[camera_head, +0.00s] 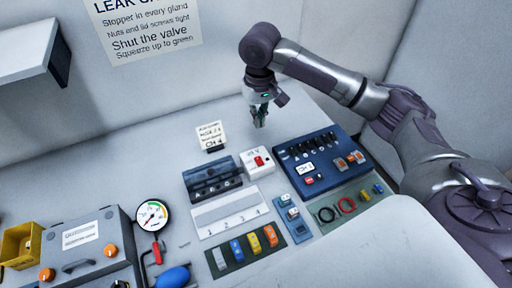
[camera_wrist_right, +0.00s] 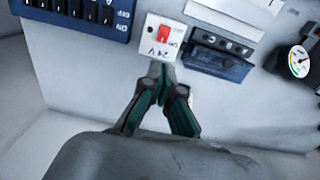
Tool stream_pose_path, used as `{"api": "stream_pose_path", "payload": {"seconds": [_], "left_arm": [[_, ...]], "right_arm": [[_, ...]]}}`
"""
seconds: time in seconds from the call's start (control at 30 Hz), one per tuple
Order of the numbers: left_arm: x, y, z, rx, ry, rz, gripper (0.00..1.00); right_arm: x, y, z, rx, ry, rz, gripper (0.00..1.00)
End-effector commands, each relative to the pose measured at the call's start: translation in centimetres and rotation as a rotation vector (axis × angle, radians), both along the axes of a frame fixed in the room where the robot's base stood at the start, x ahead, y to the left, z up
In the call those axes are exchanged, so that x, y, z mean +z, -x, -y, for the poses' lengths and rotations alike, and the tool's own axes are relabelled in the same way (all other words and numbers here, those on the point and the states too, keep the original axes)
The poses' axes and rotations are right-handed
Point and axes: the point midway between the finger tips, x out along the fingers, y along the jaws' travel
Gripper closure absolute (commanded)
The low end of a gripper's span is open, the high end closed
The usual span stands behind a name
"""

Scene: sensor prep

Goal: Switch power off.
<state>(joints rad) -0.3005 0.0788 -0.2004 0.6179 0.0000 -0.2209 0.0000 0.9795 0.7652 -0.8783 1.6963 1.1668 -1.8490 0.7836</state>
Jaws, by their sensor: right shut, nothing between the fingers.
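The power switch is a small white box (camera_head: 265,169) with a red rocker (camera_head: 259,161) on the table, between a dark blue terminal block and a blue panel. In the right wrist view the white box (camera_wrist_right: 152,49) and its red rocker (camera_wrist_right: 164,33) show at the top, with a 24 V label. My right gripper (camera_head: 260,122) is shut and empty, pointing down above the table behind the white box. In the wrist view its fingertips (camera_wrist_right: 161,72) are together, just below the box in the picture. Contact cannot be seen. My left gripper is not in view.
The blue panel (camera_head: 340,141) with switches stands right of the box, and the dark blue terminal block (camera_head: 213,184) left. A small sign (camera_head: 210,136) stands behind. A gauge (camera_head: 152,215), grey case (camera_head: 90,262) and yellow bin (camera_head: 22,243) are at left.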

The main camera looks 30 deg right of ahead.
Motion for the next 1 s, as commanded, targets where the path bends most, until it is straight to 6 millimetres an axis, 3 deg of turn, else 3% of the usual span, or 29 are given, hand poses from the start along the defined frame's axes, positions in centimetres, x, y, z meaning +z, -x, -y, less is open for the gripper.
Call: {"api": "stream_pose_path", "payload": {"seconds": [0.1, 0.17, 0.37, 0.53, 0.8, 1.0], "left_arm": [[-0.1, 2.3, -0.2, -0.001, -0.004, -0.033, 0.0], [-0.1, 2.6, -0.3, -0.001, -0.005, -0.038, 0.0], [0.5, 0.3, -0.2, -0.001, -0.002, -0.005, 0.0], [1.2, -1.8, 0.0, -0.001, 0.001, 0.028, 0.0], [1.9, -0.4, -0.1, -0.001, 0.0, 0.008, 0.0], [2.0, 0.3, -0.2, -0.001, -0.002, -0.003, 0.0]], "right_arm": [[-0.1, 0.0, 0.0, 0.001, -0.001, 0.0, 1.0], [-0.4, 0.0, 0.0, 0.001, 0.0, 0.0, 1.0], [-3.2, 0.0, 0.0, 0.001, 0.0, -0.003, 1.0], [-6.9, 0.0, 0.0, 0.001, 0.001, -0.004, 1.0], [-11.9, -0.1, 0.0, 0.001, 0.0, -0.002, 1.0], [-13.7, -0.2, 0.0, 0.003, 0.0, 0.001, 1.0]]}}
